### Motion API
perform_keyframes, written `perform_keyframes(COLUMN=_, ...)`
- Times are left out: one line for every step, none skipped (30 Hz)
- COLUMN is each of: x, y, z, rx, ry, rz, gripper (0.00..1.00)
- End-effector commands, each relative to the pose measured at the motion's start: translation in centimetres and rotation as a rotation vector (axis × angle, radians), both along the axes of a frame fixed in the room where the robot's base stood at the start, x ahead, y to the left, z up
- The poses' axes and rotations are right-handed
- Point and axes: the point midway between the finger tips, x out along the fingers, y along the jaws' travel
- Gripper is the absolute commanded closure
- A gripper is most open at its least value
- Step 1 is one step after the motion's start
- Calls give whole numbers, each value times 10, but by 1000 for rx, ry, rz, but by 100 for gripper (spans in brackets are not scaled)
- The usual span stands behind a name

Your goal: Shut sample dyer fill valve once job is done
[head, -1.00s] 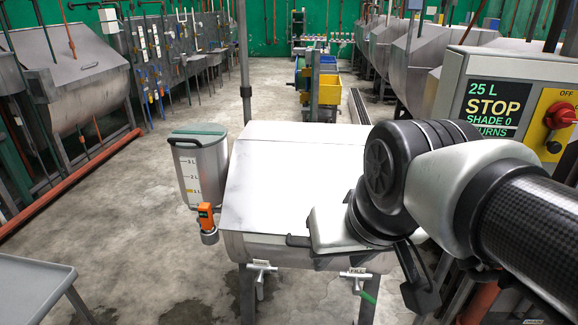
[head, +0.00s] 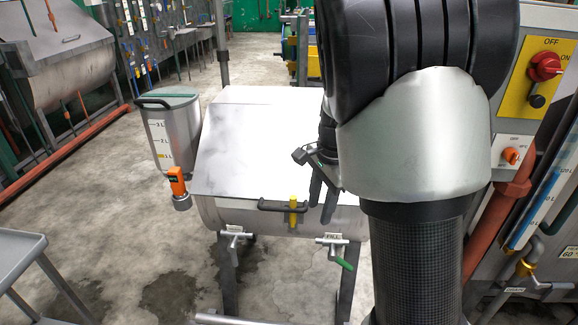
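The sample dyer (head: 235,150) is a small steel machine on legs in the middle of the head view, its sloped lid closed. Its fill valve (head: 332,243), under a FILL label, is at the lower right of its front. The valve's green handle (head: 345,264) slants down to the right, off the pipe line. My gripper (head: 322,190) points down in front of the lid's right side, above the fill valve and apart from it. Its dark fingers are partly hidden by my arm, and their gap is unclear. I see nothing held.
A second valve (head: 233,236) is at the front left. The lid has a black handle (head: 270,206) and yellow latch (head: 293,214). A graduated tank (head: 172,135) with an orange device (head: 177,184) stands left. A control panel (head: 546,75) and pipes crowd the right. A grey table (head: 20,246) is lower left.

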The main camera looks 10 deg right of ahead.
Motion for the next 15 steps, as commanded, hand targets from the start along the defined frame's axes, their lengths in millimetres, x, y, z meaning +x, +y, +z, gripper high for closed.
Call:
perform_keyframes(x=13, y=-6, z=-34, rx=-32, ry=37, rz=-80, gripper=63)
perform_keyframes(x=21, y=-11, z=-48, rx=-51, ry=51, rz=-134, gripper=63)
perform_keyframes(x=30, y=-17, z=-67, rx=-78, ry=66, rz=-203, gripper=63)
perform_keyframes(x=37, y=-21, z=-82, rx=-102, ry=76, rz=-253, gripper=63)
perform_keyframes(x=44, y=-25, z=-95, rx=-126, ry=82, rz=-302, gripper=63)
perform_keyframes(x=53, y=-31, z=-114, rx=-162, ry=87, rz=-365, gripper=63)
perform_keyframes(x=59, y=-36, z=-127, rx=-190, ry=89, rz=-409, gripper=63)
perform_keyframes(x=65, y=-39, z=-141, rx=-219, ry=88, rz=-451, gripper=63)
perform_keyframes(x=73, y=-44, z=-157, rx=-256, ry=82, rz=-502, gripper=63)
perform_keyframes(x=79, y=-47, z=-168, rx=-283, ry=75, rz=-537, gripper=63)
perform_keyframes(x=84, y=-50, z=-178, rx=-308, ry=67, rz=-569, gripper=63)
perform_keyframes(x=90, y=-53, z=-190, rx=-341, ry=54, rz=-606, gripper=63)
perform_keyframes(x=94, y=-55, z=-199, rx=-362, ry=45, rz=-629, gripper=63)
perform_keyframes(x=98, y=-56, z=-206, rx=-381, ry=36, rz=-650, gripper=63)
perform_keyframes(x=102, y=-58, z=-214, rx=-402, ry=24, rz=-673, gripper=63)
